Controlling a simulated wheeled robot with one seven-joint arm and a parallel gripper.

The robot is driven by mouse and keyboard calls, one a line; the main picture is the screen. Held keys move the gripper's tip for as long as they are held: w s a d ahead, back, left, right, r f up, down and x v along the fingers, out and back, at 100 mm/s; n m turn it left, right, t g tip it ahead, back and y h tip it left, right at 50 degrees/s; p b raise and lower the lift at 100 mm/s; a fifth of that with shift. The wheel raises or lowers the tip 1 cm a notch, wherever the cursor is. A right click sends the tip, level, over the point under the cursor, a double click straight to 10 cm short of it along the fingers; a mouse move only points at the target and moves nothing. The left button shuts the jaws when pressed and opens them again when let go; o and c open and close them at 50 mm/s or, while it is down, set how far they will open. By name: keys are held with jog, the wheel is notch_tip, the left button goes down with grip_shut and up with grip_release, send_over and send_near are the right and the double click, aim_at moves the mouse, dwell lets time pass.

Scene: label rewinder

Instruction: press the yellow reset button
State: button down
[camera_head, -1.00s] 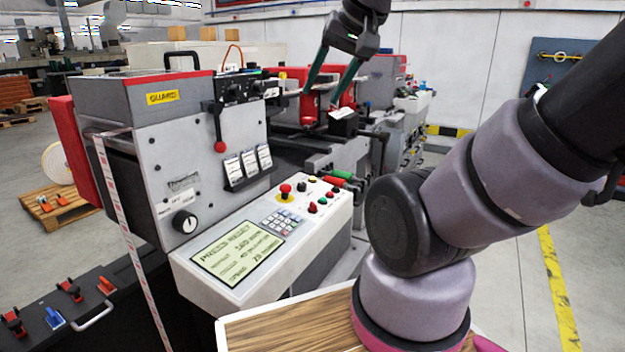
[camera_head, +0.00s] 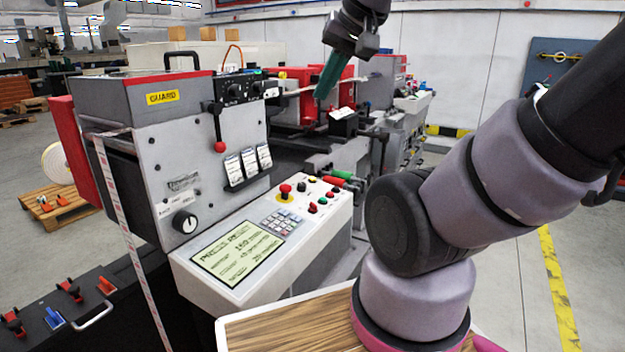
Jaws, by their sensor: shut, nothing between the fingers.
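The control panel (camera_head: 262,226) is the sloped white console on the front of the label rewinder. It carries a lit screen (camera_head: 238,252), a keypad (camera_head: 280,224) and several small buttons. A red mushroom button (camera_head: 285,189) stands on a yellow collar (camera_head: 284,198). A red button (camera_head: 312,208) sits to its right among other small ones.
The grey guard box (camera_head: 185,110) rises left of the panel, with a red-knobbed lever (camera_head: 220,146). Red and green handles (camera_head: 343,175) stick out behind the buttons. A wooden-topped surface (camera_head: 295,325) is in front. Open air lies above the panel.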

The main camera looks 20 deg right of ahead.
jog(key=shift+w, duration=0.1)
dwell(0.8)
jog(key=m+t+h, duration=0.3)
jog(key=m+h, duration=0.1)
jog(key=m, duration=0.5)
send_over(313, 179)
jog(key=s, duration=0.2)
notch_tip(313, 179, down, 25)
jog(key=shift+d+r, duration=0.1)
jog(key=shift+d, duration=0.3)
jog(key=shift+w+a+f, duration=0.15)
jog(key=shift+w+f, duration=0.05)
jog(key=shift+f, duration=1.25)
jog(key=shift+w+a+f, duration=0.1)
jog(key=shift+w+f, duration=0.05)
jog(key=shift+f, duration=1.3)
jog(key=shift+w+a+f, duration=0.15)
jog(key=shift+w+f, duration=0.05)
jog(key=shift+f, duration=1.25)
jog(key=shift+f, duration=0.1)
